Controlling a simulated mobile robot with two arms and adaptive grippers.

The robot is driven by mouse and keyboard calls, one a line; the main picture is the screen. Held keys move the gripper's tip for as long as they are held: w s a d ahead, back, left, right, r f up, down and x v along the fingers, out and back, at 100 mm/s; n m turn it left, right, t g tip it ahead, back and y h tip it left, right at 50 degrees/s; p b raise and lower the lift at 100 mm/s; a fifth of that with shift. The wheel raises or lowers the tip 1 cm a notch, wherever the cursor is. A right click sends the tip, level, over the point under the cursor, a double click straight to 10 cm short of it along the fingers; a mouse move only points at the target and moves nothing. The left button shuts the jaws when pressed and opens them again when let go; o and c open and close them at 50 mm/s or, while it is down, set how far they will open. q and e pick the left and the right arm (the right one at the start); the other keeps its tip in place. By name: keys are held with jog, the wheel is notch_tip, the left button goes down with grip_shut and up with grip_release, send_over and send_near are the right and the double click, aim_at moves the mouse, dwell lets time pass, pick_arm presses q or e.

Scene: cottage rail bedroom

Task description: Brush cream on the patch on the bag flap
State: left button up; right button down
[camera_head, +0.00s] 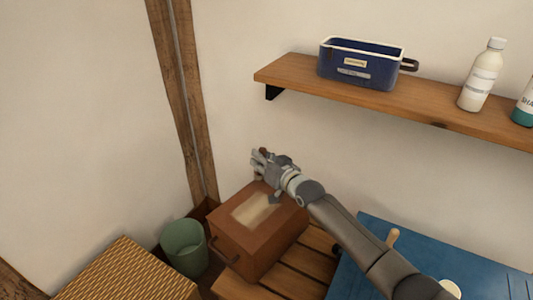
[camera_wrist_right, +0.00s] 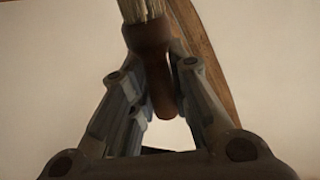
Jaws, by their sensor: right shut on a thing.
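A brown box-shaped bag (camera_head: 262,250) stands on a slatted wooden bench. A pale cream-coloured patch (camera_head: 250,211) shows on its top flap. My right gripper (camera_head: 262,160) is above the far side of the bag, beyond the patch. In the right wrist view it is shut on a brush, whose brown handle (camera_wrist_right: 148,45) sits between the fingers and whose pale bristles (camera_wrist_right: 142,9) point to the top of that view. Whether the bristles carry cream cannot be told. My left gripper is not in view.
A slatted bench (camera_head: 265,284) supports the bag. A green bin (camera_head: 184,249) and a woven basket (camera_head: 125,273) stand to the left. A blue surface (camera_head: 440,265) lies to the right. A wall shelf (camera_head: 430,108) above holds a blue tin (camera_head: 358,64) and bottles (camera_head: 482,76).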

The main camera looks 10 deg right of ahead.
pick_arm(q)
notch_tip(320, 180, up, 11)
jog(key=p, duration=1)
pick_arm(e)
jog(key=s+a+r, duration=0.2)
jog(key=s+a, duration=0.1)
jog(key=s, duration=0.2)
jog(key=s+a+r, duration=0.2)
jog(key=s, duration=0.4)
pick_arm(q)
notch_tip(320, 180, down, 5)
jog(key=b, duration=0.5)
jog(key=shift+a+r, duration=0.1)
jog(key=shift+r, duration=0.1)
pick_arm(e)
jog(key=shift+h, duration=0.3)
notch_tip(320, 180, down, 6)
jog(key=shift+r, duration=0.15)
